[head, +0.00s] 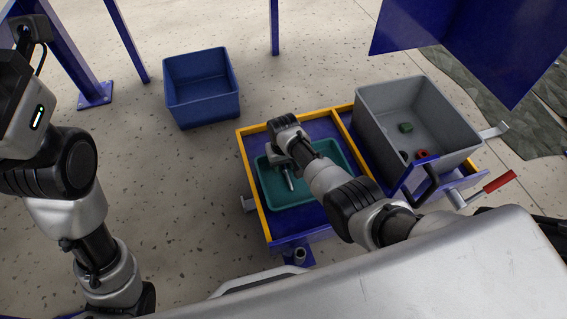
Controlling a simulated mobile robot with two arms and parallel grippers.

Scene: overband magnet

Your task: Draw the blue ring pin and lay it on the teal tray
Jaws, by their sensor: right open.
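The teal tray (330,150) lies in the left bay of the yellow-edged blue cart. My right gripper (285,168) is over the left part of this tray, pointing down, and its jaws are open. A slim grey rod-like piece (289,181) shows just below the gripper, against the tray. It may be the pin, but I cannot make out a blue ring on it. My right wrist and forearm hide the middle of the tray. My left arm stands at the left edge; its gripper does not show clearly.
A grey bin (375,106) on the cart's right side holds a green piece (405,127) and a red one (422,154). A red-handled lever (497,182) juts out at right. A blue bin (201,90) stands on the floor. A blue panel (470,40) hangs at upper right.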

